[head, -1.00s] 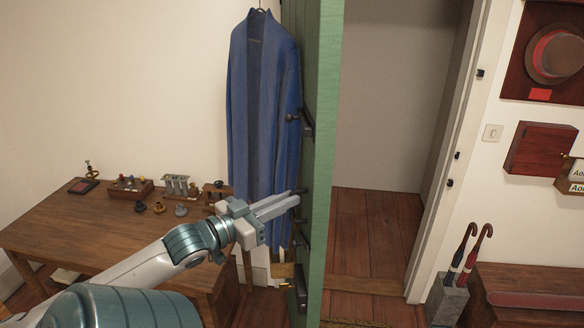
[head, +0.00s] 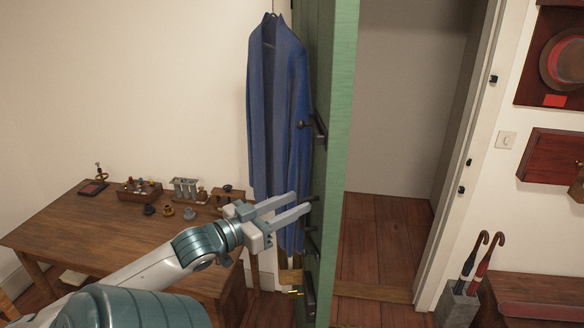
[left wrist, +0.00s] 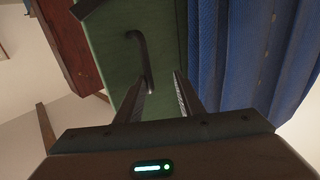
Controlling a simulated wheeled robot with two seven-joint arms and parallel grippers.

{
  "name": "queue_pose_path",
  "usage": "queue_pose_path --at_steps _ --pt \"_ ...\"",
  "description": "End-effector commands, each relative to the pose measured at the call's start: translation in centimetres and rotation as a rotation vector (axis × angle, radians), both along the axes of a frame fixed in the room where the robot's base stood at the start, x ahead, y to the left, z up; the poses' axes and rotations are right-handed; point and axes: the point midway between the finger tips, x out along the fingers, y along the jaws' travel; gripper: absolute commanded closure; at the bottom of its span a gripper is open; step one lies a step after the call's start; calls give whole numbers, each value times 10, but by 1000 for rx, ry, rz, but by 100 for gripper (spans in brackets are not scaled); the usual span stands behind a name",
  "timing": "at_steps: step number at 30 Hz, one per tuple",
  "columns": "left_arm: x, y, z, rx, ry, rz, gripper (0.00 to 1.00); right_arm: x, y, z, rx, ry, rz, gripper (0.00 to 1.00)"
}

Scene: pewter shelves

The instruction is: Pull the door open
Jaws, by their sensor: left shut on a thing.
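The green door (head: 341,110) stands open, seen nearly edge-on in the head view, with the doorway to its right. Its left face carries dark metal hardware, including a lever handle (head: 320,130) higher up. My left gripper (head: 309,201) reaches that face lower down and is shut on a dark door handle. The handle also shows in the left wrist view (left wrist: 149,62), against the green panel, close to the left fingertip. The two fingers stand apart there, and the exact contact is hard to see. My right gripper is not in view.
A blue coat (head: 272,110) hangs close beside the door's left face. A wooden table (head: 95,235) with small items stands at left. An umbrella stand (head: 458,305) and a bench (head: 535,290) are at right. The doorway floor (head: 385,235) is clear.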

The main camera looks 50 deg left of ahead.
Motion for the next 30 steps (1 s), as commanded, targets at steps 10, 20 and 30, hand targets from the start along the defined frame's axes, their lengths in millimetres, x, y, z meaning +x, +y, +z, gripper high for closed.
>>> queue_pose_path --at_steps 10,20,30 --pt "0 1 5 4 -10 1 72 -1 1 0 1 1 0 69" --pt "0 1 4 3 -9 0 72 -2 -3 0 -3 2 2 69" --pt "-14 0 1 2 -6 0 72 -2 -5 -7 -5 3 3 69"
